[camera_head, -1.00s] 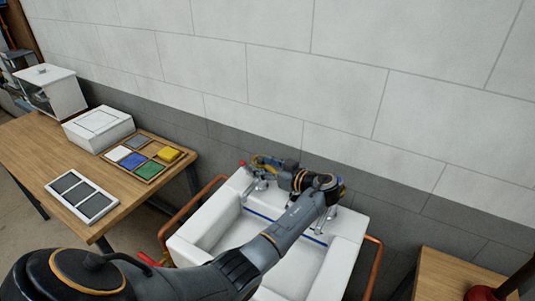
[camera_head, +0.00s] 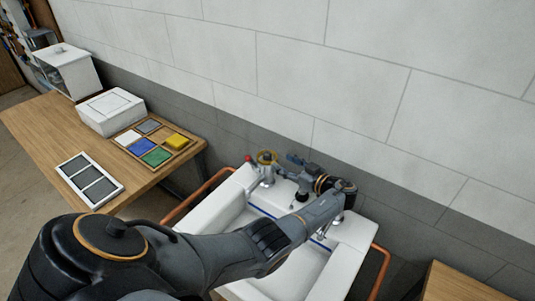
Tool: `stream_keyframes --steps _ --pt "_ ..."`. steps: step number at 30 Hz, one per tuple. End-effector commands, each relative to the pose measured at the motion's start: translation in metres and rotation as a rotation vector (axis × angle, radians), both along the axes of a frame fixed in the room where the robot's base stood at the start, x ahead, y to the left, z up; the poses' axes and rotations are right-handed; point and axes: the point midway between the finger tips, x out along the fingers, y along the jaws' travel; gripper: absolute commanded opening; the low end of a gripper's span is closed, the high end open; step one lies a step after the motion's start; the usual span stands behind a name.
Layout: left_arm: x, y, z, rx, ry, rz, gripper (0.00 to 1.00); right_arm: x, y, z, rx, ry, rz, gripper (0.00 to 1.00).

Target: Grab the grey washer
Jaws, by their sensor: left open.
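A wooden tray (camera_head: 167,137) on the left table holds coloured squares in its compartments. One at its back is a flat grey square (camera_head: 149,126); I cannot tell whether it is a washer or a lining. I see no clear grey washer elsewhere. The gripper is apart from that tap and seems empty. My right gripper is not in view.
The table (camera_head: 35,130) also carries a white box (camera_head: 110,112), a white cabinet (camera_head: 70,72) and a panel with dark squares (camera_head: 90,180). Copper pipes (camera_head: 195,195) flank the sink. A wooden surface (camera_head: 455,285) stands at the lower right. The wall closes the back.

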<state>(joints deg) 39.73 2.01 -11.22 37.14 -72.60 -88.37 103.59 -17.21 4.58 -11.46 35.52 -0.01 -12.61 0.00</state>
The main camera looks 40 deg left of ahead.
Motion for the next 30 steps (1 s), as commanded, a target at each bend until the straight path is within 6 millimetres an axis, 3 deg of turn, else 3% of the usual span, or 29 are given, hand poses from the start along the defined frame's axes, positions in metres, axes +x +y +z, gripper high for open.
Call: stream_keyframes --steps 1,8,18,26,27,30 --pt "0.001 0.010 0.003 0.003 0.000 0.002 0.52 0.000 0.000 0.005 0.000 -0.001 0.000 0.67" --pt "0.003 0.028 -0.001 0.002 -0.001 0.001 0.52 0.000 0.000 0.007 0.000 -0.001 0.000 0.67" --pt "0.006 0.070 -0.008 0.001 0.000 0.001 0.52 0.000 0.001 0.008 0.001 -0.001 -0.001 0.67" --pt "0.007 0.074 -0.009 0.001 -0.001 0.000 0.52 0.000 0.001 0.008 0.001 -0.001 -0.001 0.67" --pt "0.007 0.074 -0.009 0.001 -0.001 0.000 0.50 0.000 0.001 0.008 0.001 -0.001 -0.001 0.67" --pt "0.007 0.074 -0.009 0.001 -0.001 0.000 0.29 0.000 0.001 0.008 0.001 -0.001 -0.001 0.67"
